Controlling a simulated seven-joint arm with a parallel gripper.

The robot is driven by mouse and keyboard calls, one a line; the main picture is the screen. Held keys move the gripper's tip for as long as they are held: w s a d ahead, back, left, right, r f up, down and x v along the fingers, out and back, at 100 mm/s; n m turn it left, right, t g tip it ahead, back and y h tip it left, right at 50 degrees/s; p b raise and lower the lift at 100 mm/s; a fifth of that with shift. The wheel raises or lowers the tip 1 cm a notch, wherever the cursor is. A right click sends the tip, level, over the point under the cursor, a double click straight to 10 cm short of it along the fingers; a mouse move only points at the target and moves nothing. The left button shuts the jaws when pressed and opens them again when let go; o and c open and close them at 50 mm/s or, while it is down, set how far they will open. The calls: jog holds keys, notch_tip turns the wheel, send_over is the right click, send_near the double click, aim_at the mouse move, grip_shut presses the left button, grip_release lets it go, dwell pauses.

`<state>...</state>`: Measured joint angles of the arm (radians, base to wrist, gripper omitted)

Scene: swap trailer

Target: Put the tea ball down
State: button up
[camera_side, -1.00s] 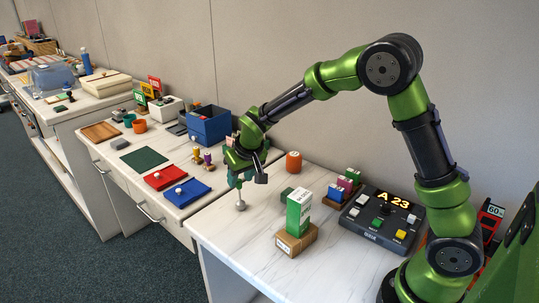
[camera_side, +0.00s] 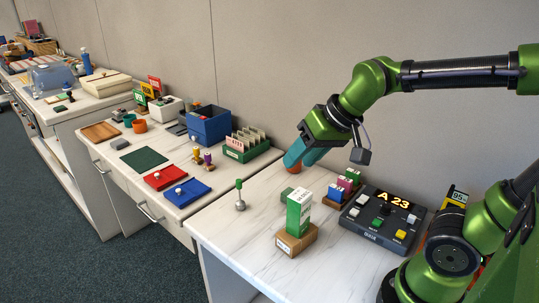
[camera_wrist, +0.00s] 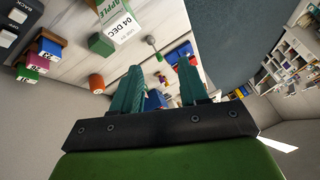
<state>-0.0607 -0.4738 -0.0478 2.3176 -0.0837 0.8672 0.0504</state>
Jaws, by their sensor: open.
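The tea ball (camera_side: 240,205) stands upright on the white marbled counter, its round metal ball down and its green handle (camera_side: 239,184) up. It also shows small in the wrist view (camera_wrist: 158,57). My gripper (camera_side: 290,163) is up to the right of it and well apart, tilted with its teal fingers pointing down-left. In the wrist view the two teal fingers (camera_wrist: 158,78) are spread with nothing held between them. In the side view the fingers partly hide the orange pot (camera_side: 294,169) behind them.
A green and white carton (camera_side: 299,210) stands on a wooden block (camera_side: 296,242) at the front. A dark console (camera_side: 382,220) reads "A 23". Small coloured boxes (camera_side: 345,187) and a green cube (camera_side: 287,194) stand near. Counter around the tea ball is clear.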

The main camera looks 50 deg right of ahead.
jog(key=s+a, duration=0.1)
jog(key=s, duration=0.5)
jog(key=shift+f+t+y, duration=0.25)
jog(key=shift+t+y, duration=0.05)
jog(key=shift+t, duration=0.1)
jog(key=shift+w, duration=0.1)
dwell(0.8)
